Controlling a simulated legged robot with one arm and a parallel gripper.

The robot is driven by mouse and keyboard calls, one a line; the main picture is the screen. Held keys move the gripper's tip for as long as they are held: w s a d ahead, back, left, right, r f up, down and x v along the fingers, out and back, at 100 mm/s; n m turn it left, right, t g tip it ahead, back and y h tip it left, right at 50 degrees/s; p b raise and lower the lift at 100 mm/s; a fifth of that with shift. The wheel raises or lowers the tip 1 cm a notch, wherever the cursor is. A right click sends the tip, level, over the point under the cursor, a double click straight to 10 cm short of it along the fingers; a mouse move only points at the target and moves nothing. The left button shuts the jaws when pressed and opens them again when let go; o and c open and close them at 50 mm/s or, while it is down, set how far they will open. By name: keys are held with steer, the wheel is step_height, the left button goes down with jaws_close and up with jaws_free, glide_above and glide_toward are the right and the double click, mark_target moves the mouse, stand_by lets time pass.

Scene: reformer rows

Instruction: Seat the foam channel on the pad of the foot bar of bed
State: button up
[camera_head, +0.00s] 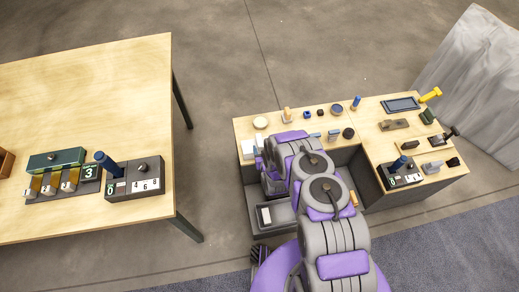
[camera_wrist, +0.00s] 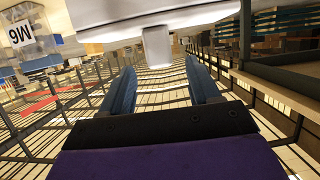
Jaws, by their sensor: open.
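My gripper (camera_wrist: 160,72) shows in the wrist view with its two blue fingers apart and no object clearly held between them. A white, post-like thing (camera_wrist: 157,45) shows beyond the fingertips, hanging from a wide pale shape at the top. I cannot tell what it is or whether it is near. In the head view my purple and grey arm reaches over the front of the right-hand workbench, and the gripper itself is hidden. I cannot make out the foam channel, the foot bar or its pad in either view.
A light wood table (camera_head: 90,110) stands left, bearing numbered boxes (camera_head: 135,181). The right workbench (camera_head: 370,145) carries several small items, including a tablet-like panel (camera_head: 401,104) and a yellow-handled tool (camera_head: 430,95). A grey draped sheet (camera_head: 478,85) stands far right. Bare floor (camera_head: 215,75) separates the tables.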

mark_target(260, 142)
steer(key=shift+r+b+x, duration=0.1)
steer(key=shift+b+x, duration=0.55)
steer(key=shift+x, duration=0.95)
steer(key=shift+r+b+x, duration=0.15)
steer(key=shift+b+x, duration=0.45)
steer(key=shift+x, duration=1.05)
jaws_close()
